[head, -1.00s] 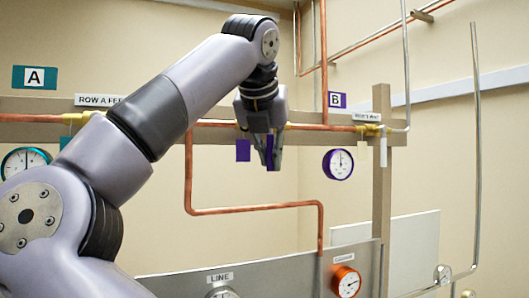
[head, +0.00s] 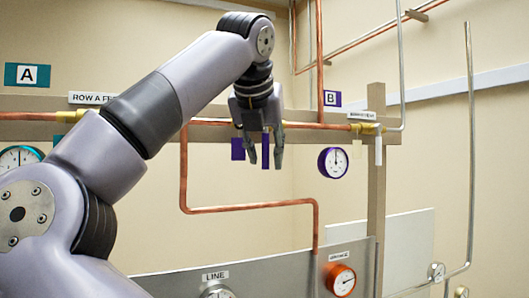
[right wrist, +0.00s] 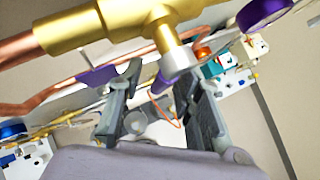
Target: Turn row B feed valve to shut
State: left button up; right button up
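The row B feed valve has a brass body (right wrist: 100,28) that crosses the top of the right wrist view on a copper pipe. Its purple-sleeved lever (right wrist: 172,80) reaches down from the brass stem. In the head view the purple lever (head: 265,150) hangs down, and my right wrist hides the valve body. My right gripper (head: 264,158) is open, with one finger on each side of the lever. In the right wrist view the gripper (right wrist: 158,105) shows a gap between fingers and lever; contact is not visible. My left gripper is not in view.
A purple tag (head: 237,148) hangs just left of the gripper. The purple B sign (head: 332,98) and a purple-rimmed gauge (head: 333,162) are to the right. A bent copper pipe (head: 250,206) runs below. An orange gauge (head: 340,279) sits on the lower panel.

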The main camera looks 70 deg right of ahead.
jog(key=v, duration=1.2)
dwell(0.6)
